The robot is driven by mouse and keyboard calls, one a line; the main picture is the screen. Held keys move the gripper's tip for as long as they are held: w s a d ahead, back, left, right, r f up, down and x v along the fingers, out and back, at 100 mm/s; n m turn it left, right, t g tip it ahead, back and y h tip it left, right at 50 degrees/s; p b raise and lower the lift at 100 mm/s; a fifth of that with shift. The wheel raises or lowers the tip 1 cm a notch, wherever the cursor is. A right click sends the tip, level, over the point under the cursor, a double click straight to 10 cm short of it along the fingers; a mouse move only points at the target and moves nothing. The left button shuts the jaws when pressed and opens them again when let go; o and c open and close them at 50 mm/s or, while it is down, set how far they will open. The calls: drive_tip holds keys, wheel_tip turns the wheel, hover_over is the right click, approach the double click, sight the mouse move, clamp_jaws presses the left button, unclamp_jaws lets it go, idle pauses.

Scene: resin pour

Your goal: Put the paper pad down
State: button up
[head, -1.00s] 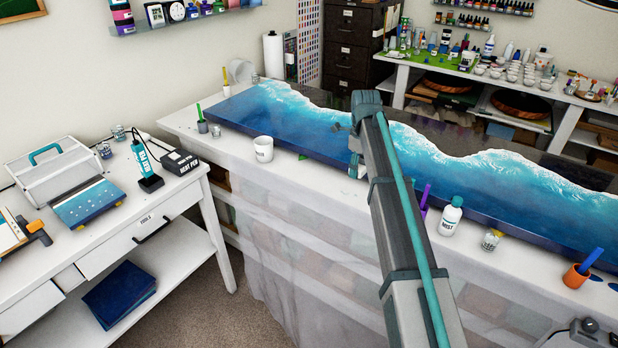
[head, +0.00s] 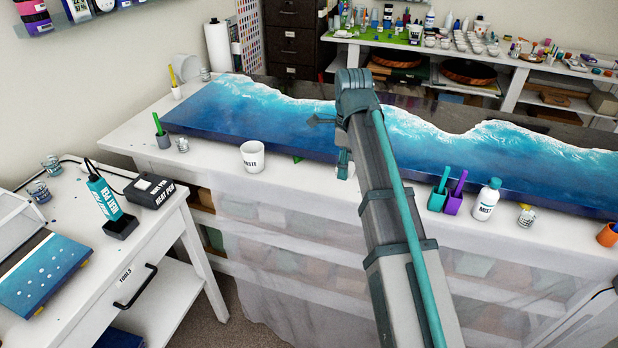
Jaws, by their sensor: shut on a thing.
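My arm reaches up from the bottom of the head view and bends over the front edge of the long white table (head: 120,135). My gripper (head: 344,165) shows only as a small teal and pale piece at the left of the arm, near that front edge. The arm covers most of it. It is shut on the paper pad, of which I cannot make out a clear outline. The blue wave resin panel (head: 235,115) lies on the table just behind the gripper.
A white cup (head: 252,157) stands left of the gripper. Teal (head: 438,198) and purple (head: 455,203) holders, a MIST bottle (head: 487,198) and a jar (head: 525,215) stand to its right. A tool table (head: 165,235) with a heat pen (head: 105,197) is at left.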

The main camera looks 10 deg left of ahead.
drive_tip(key=shift+w+a+f, duration=0.15)
drive_tip(key=shift+a, duration=0.25)
drive_tip(key=w+a+f+p, duration=0.2)
drive_tip(key=w+a+f, duration=0.25)
drive_tip(key=w, duration=0.25)
drive_tip(key=p, duration=0.2)
hover_over(317, 182)
wheel_tip(317, 182, down, 5)
drive_tip(key=shift+w+r, duration=0.1)
drive_tip(key=shift+f, duration=1.7)
drive_tip(key=shift+f, duration=0.2)
drive_tip(key=o, duration=1.1)
drive_tip(key=shift+r, duration=0.1)
wheel_tip(317, 182, up, 12)
drive_tip(key=b, duration=0.2)
drive_tip(key=shift+r, duration=0.15)
